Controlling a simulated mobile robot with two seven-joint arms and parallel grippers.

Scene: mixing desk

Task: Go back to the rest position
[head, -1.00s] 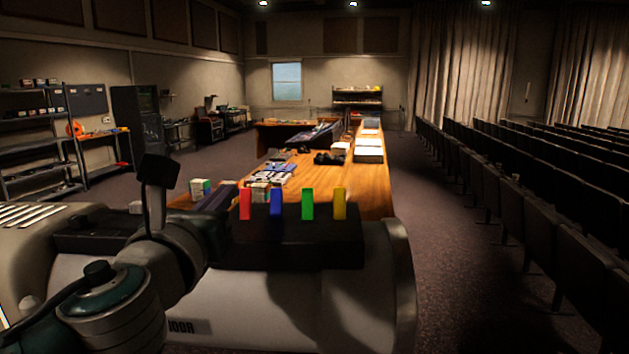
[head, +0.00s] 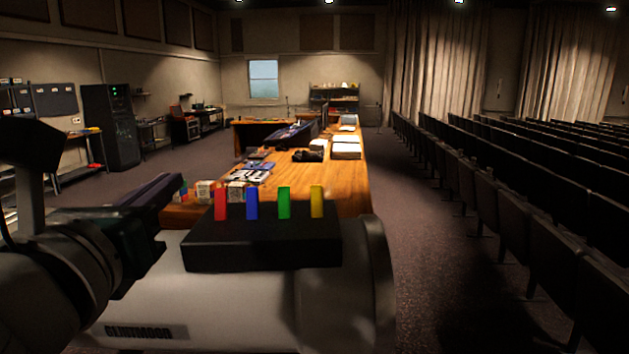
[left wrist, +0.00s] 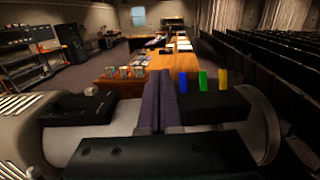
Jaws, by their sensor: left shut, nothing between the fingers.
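My left gripper (head: 168,183) is in the left part of the head view, at the end of my pale arm. Its dark fingers point away from me, toward the near end of the wooden desk. In the left wrist view the two purplish fingers of the gripper (left wrist: 161,90) lie side by side, shut with nothing between them. My right arm and gripper are not in view.
A black box (head: 262,252) with red, blue, green and yellow upright tabs sits close in front, right of the gripper. The wooden desk (head: 345,185) holds small boxes, papers and dark equipment. Seat rows (head: 520,200) stand right; carpeted floor between is clear.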

